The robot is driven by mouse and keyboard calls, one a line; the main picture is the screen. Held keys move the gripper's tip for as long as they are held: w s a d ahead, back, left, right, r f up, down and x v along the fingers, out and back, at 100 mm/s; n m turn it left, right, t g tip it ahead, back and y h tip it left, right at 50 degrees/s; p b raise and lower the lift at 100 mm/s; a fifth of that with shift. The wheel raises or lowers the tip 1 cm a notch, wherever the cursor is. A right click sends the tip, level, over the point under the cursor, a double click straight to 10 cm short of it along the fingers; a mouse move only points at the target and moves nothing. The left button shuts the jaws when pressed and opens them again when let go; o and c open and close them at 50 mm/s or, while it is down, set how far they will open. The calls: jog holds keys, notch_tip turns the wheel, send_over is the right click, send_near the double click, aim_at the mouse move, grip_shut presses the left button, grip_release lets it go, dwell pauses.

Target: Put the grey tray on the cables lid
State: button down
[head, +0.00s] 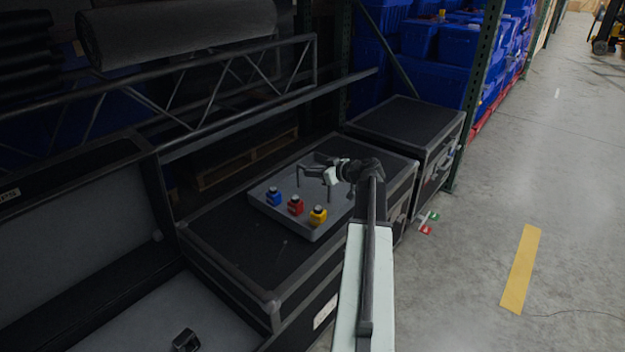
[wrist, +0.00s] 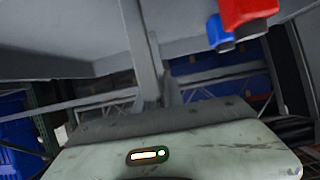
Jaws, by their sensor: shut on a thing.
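The grey tray (head: 262,211) is over the lid of the middle black case (head: 225,253); I cannot tell whether it touches that lid. A blue piece (head: 274,197), a red piece (head: 295,205) and a yellow piece (head: 318,215) stand on it. My gripper (head: 328,184) is shut on the tray at its far right side. In the wrist view the tray (wrist: 75,25) fills the top, with the red piece (wrist: 247,10) and blue piece (wrist: 219,34) seen upside down. No label reading "cables" is legible.
An open case (head: 70,240) stands at the left, a small black object (head: 186,340) in it. Another closed black case (head: 408,122) stands behind, at the right. A truss (head: 225,85) lies behind the cases. The floor (head: 460,250) at the right is mostly clear.

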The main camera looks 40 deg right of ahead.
jog(key=shift+f, duration=0.25)
jog(key=c, duration=1.5)
grip_release()
jog(key=shift+o, duration=0.2)
jog(key=shift+r+p, duration=0.3)
jog(key=shift+p, duration=0.05)
jog(key=p+v, duration=0.4)
jog(key=v, duration=0.8)
jog(key=shift+f, duration=0.1)
